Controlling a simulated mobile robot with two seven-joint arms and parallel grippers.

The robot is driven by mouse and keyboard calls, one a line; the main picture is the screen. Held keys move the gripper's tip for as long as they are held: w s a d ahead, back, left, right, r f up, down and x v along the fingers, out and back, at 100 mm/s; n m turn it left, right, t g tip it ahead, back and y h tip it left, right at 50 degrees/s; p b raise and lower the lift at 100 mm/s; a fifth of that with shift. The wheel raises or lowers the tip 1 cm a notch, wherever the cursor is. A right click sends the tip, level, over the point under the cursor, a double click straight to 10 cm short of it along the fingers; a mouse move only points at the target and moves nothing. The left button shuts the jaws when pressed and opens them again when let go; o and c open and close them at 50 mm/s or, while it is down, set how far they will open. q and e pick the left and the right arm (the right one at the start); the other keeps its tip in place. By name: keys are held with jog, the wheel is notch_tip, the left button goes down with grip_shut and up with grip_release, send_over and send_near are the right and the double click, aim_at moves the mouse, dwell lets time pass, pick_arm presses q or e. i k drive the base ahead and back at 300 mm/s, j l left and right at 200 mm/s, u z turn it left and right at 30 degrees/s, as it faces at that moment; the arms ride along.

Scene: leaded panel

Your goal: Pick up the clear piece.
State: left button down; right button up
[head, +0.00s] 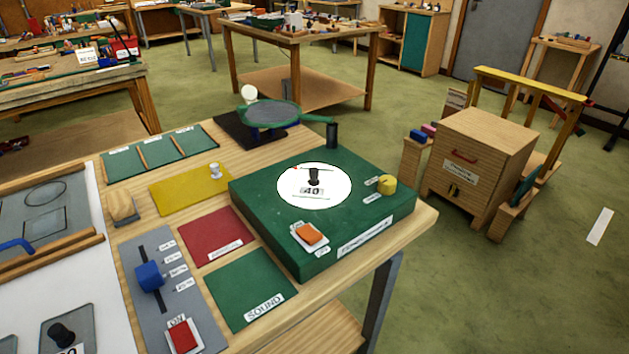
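At the left of the head view, a grey, glassy-looking sheet (22,215) with a circle and a rectangle outlined on it lies on a white board, behind wooden strips. A smaller grey plate (83,318) with a black knob and a partly cut-off label lies at the lower left edge. I cannot tell for sure which of these, if either, is the clear piece. Neither of my grippers is in view.
The wooden bench (145,200) also holds a green box (262,208) with a white dial, a grey control panel (205,318) with a blue knob and red switch, and flat yellow (170,190), red (215,232) and green (250,283) pieces. A wooden cabinet (480,155) stands right.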

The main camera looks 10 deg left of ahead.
aim_at(316, 183)
jog(key=i+l+u, duration=0.15)
jog(key=l, duration=0.2)
jog(key=i+l+u, duration=0.3)
jog(key=l, duration=0.45)
jog(key=i+j, duration=0.05)
jog(key=i, duration=0.05)
